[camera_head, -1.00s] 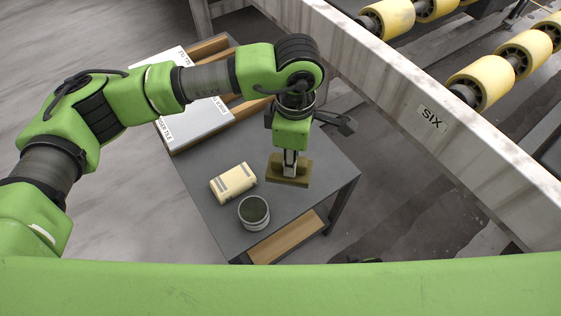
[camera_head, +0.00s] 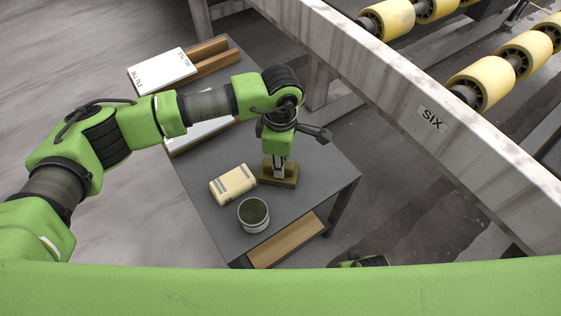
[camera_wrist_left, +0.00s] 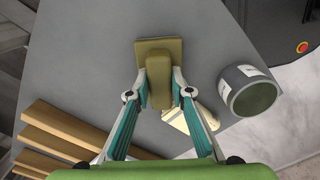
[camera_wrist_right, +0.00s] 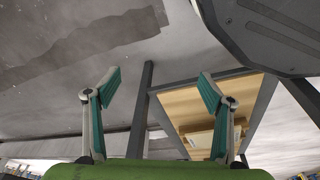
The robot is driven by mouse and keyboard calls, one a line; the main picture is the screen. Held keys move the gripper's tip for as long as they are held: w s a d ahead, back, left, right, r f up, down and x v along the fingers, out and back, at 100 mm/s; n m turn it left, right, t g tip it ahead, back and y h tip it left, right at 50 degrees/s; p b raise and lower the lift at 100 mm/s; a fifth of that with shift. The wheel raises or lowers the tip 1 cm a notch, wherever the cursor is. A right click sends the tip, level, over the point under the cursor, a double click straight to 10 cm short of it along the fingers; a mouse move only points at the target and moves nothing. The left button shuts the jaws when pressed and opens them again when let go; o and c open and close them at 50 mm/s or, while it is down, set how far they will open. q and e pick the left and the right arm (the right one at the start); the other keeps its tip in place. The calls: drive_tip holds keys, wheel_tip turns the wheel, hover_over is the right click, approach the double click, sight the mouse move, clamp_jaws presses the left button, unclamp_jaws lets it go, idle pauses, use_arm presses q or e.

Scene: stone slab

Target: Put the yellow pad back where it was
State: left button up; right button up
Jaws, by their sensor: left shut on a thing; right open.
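The yellow pad (camera_head: 291,177) is an olive-yellow flat plate with a raised grip block on its back. My left gripper (camera_head: 279,167) is shut on the grip block, as the left wrist view shows with the plate (camera_wrist_left: 174,46) just beyond the fingertips. The plate is level, low over the grey table (camera_head: 315,165) or on it; I cannot tell whether it touches. A cream block (camera_head: 233,184) with grey marks lies just left of it in the head view. My right gripper (camera_wrist_right: 160,85) is open and empty, away from the table top.
A grey round tub (camera_head: 253,214) with dark contents stands at the table's front. White labelled slabs (camera_head: 160,70) and wooden rails (camera_head: 215,62) occupy the back left. A roller conveyor with a pale side beam marked SIX (camera_head: 432,118) runs along the right. The table's right part is bare.

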use_arm(q)
drive_tip(key=shift+f, duration=0.1)
drive_tip(key=o, duration=1)
use_arm(e)
drive_tip(key=shift+w+r, duration=0.2)
drive_tip(key=shift+r, duration=0.15)
drive_tip(key=shift+s, duration=0.1)
use_arm(q)
wheel_tip(320, 180, up, 2)
drive_tip(key=shift+w+r, duration=0.1)
drive_tip(key=shift+r, duration=0.1)
wheel_tip(320, 180, up, 10)
drive_tip(key=shift+f+p, duration=0.1)
drive_tip(key=shift+p, duration=0.25)
use_arm(e)
drive_tip(key=f, duration=0.3)
drive_tip(key=shift+s+d, duration=0.1)
drive_tip(key=shift+s, duration=0.3)
